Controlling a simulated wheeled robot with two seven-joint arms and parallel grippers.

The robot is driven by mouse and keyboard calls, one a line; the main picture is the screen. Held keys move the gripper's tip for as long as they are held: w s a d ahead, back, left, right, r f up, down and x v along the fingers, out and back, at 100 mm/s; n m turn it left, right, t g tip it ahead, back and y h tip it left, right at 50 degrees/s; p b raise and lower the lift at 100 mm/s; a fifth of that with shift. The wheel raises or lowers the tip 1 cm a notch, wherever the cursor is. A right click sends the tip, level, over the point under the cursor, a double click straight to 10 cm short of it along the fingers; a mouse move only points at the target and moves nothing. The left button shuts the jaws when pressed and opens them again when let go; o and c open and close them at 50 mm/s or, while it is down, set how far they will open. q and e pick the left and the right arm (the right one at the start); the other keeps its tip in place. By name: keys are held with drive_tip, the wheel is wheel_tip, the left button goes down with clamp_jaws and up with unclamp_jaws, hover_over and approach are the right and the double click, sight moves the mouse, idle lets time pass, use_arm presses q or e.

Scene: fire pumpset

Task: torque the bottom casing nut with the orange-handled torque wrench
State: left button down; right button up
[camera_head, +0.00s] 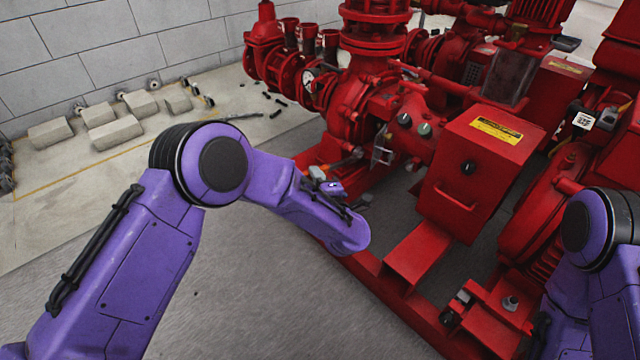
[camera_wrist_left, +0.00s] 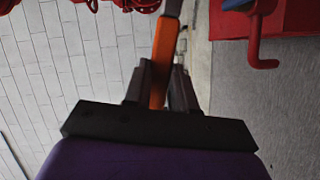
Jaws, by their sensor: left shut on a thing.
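The orange handle of the torque wrench (camera_wrist_left: 164,50) shows in the left wrist view, running up from between my left gripper's fingers (camera_wrist_left: 163,82). The left gripper is shut on this handle. A dark shaft continues above the orange part and leaves the top of the picture. In the head view my purple left forearm reaches to the lower front of the red pump casing (camera_head: 358,108), and a bit of orange (camera_head: 345,160) shows just beyond the wrist. The gripper's fingers are mostly hidden there. I cannot make out the bottom casing nut or whether the wrench touches it.
A red control box (camera_head: 478,165) with a yellow label stands right of the casing. A red base frame (camera_head: 412,262) runs along the front. Red pipework stands behind. Grey blocks (camera_head: 115,131) lie by the wall. Open floor (camera_head: 250,290) lies in front.

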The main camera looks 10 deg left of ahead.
use_arm(q)
drive_tip(key=shift+r+p, duration=0.15)
drive_tip(key=shift+p, duration=0.15)
idle(0.5)
drive_tip(key=shift+w+a, duration=0.75)
drive_tip(key=shift+a, duration=0.25)
idle(0.6)
